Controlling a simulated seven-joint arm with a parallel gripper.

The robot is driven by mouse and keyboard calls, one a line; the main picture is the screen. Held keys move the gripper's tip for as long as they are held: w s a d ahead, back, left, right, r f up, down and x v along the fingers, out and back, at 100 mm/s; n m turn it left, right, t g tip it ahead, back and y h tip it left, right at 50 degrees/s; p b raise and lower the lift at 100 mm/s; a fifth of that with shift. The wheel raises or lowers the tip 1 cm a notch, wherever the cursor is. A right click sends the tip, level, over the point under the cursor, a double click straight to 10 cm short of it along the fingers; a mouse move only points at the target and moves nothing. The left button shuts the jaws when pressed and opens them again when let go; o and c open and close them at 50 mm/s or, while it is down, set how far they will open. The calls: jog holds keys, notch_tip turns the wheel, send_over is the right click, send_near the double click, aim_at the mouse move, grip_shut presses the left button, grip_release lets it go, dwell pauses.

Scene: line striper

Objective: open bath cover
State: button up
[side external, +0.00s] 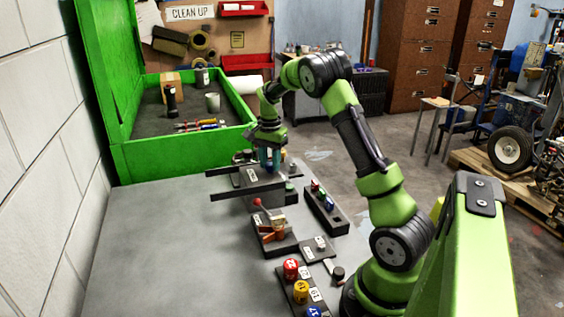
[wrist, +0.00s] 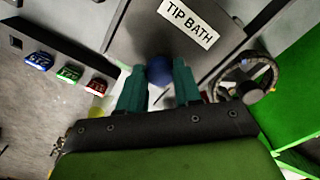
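The tip bath cover is a dark plate (wrist: 150,25) with a white "TIP BATH" label, at the top of the wrist view. In the side view the dark bath station (side external: 228,185) sits on the grey table below my gripper. A round blue knob (wrist: 158,71) shows between the two teal fingers of my gripper (wrist: 159,75). The fingers stand apart, one on each side of the knob; I cannot tell whether they touch it. In the side view my gripper (side external: 269,160) points down over the station, and the fingers hide the knob.
A block with blue, green and red buttons (wrist: 68,72) lies left in the wrist view. A dark handwheel (wrist: 250,77) is close on the right. The green bin (side external: 180,155) stands at the back left. The table's left part is clear.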

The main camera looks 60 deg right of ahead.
grip_shut()
jog(key=w+a, duration=0.7)
jog(key=shift+w+a, duration=0.1)
jog(key=o, duration=0.7)
grip_release()
jog(key=shift+o, duration=0.2)
notch_tip(320, 180, up, 17)
